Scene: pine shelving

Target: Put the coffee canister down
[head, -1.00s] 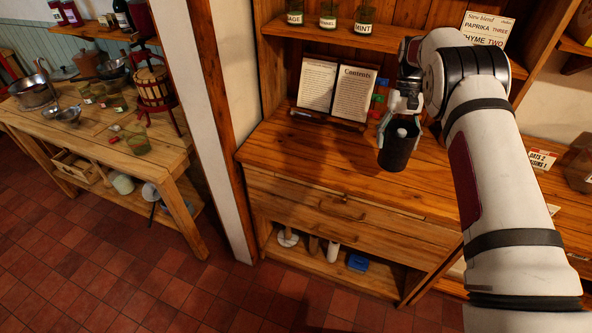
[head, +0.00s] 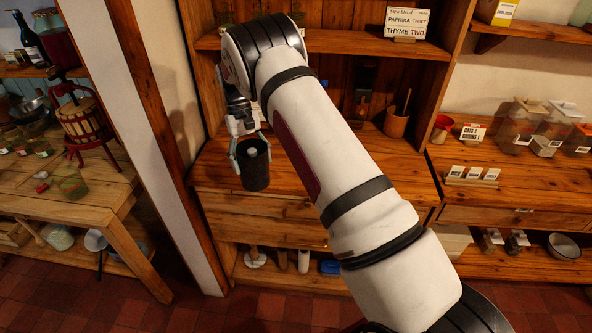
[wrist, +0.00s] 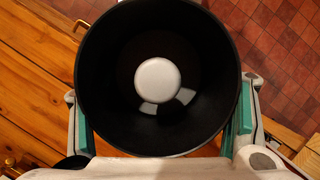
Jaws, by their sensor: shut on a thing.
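The coffee canister is a dark cylinder (head: 255,173) with a pale round knob in its top. In the head view it is upright at the left end of the middle unit's wooden worktop (head: 215,165), overlapping its front edge. In the wrist view its dark round top (wrist: 105,55) fills the middle, with the white knob (wrist: 158,80) at the centre. My gripper (head: 250,152) is shut on it, with teal-padded fingers on both sides. Wood, brass handles and floor tiles show around it in the wrist view. Its base looks unsupported, though its exact height is unclear.
My arm hides much of the worktop. A wooden pot with a spoon (head: 397,122) stands at the right of the worktop. A wooden post (head: 140,130) is close on the left. A shelf (head: 340,42) runs above, with a sign (head: 406,24).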

